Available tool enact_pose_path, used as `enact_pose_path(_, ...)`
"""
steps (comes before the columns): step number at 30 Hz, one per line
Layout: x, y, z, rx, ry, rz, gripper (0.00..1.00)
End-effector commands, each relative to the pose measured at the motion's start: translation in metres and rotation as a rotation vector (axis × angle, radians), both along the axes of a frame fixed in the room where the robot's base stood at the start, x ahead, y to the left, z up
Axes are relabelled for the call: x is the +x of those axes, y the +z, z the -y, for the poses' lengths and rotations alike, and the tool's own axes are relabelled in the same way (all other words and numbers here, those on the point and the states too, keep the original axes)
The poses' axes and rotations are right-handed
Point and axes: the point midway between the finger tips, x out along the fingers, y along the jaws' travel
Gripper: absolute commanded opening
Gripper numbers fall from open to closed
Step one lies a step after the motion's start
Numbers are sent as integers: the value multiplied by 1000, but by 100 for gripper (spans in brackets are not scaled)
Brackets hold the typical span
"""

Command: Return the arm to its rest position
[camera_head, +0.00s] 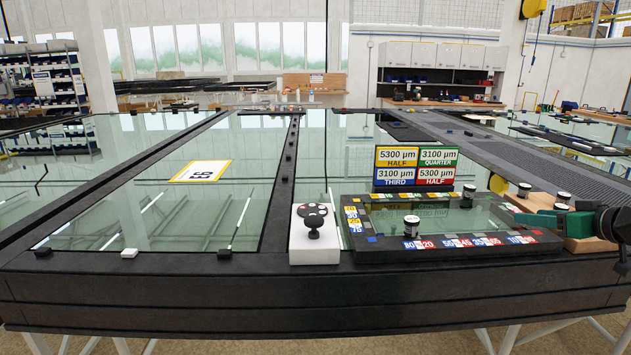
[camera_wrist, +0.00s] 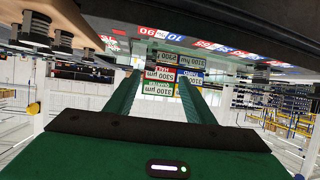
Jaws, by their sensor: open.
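My gripper (camera_head: 530,218) shows at the right edge of the head view, with green fingers pointing left over the right end of the black-framed board (camera_head: 380,257). In the wrist view my gripper (camera_wrist: 160,85) has its two long green fingers apart, with nothing between them. The sign of coloured micrometre labels (camera_head: 416,166) stands behind the board in the head view. The sign also shows upside down beyond the fingers in the wrist view (camera_wrist: 175,77). My arm reaches in from the right and is mostly cut off.
More stand near wooden blocks (camera_head: 590,244) close to my gripper. A white block with a black knob (camera_head: 314,246) is left of the board. The glass table (camera_head: 150,225) is largely clear at left.

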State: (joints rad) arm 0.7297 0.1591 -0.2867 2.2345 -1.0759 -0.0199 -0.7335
Motion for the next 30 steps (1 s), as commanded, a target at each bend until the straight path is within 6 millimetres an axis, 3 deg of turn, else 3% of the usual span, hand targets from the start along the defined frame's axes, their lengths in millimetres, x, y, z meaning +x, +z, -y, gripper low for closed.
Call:
enact_pose_path(11, -32, -33, -50, 18, 3, -241, 49)
enact_pose_path(17, -71, -55, -74, 37, -38, -426, 49)
enact_pose_path(20, -104, -68, -87, 53, -88, -555, 49)
enact_pose_path(30, -276, -97, -120, 161, -448, -1035, 49)
